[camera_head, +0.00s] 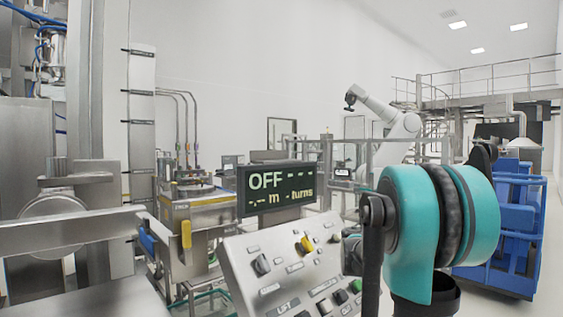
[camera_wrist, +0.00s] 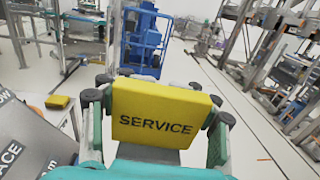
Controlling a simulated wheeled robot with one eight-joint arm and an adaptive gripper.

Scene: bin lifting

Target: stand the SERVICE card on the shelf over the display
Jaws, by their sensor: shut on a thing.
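The SERVICE card (camera_wrist: 155,116) is a thick yellow block with black lettering, seen in the wrist view. My gripper (camera_wrist: 160,92) is shut on it, with a finger at its left and right sides. The lettering faces the wrist camera and reads upright. In the head view, the black display (camera_head: 278,188) reads OFF with dashes and stands above a tilted control panel (camera_head: 295,270). A narrow dark ledge shows at the display's top; I cannot tell whether it is the shelf. The card is not visible in the head view, where my teal arm fills the right foreground.
The panel carries several knobs and buttons. In the wrist view, a small yellow block (camera_wrist: 57,101) lies at the left, near a grey lettered surface (camera_wrist: 30,140). A blue machine (camera_wrist: 143,45) stands beyond the card. Metal equipment (camera_head: 70,215) crowds the head view's left.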

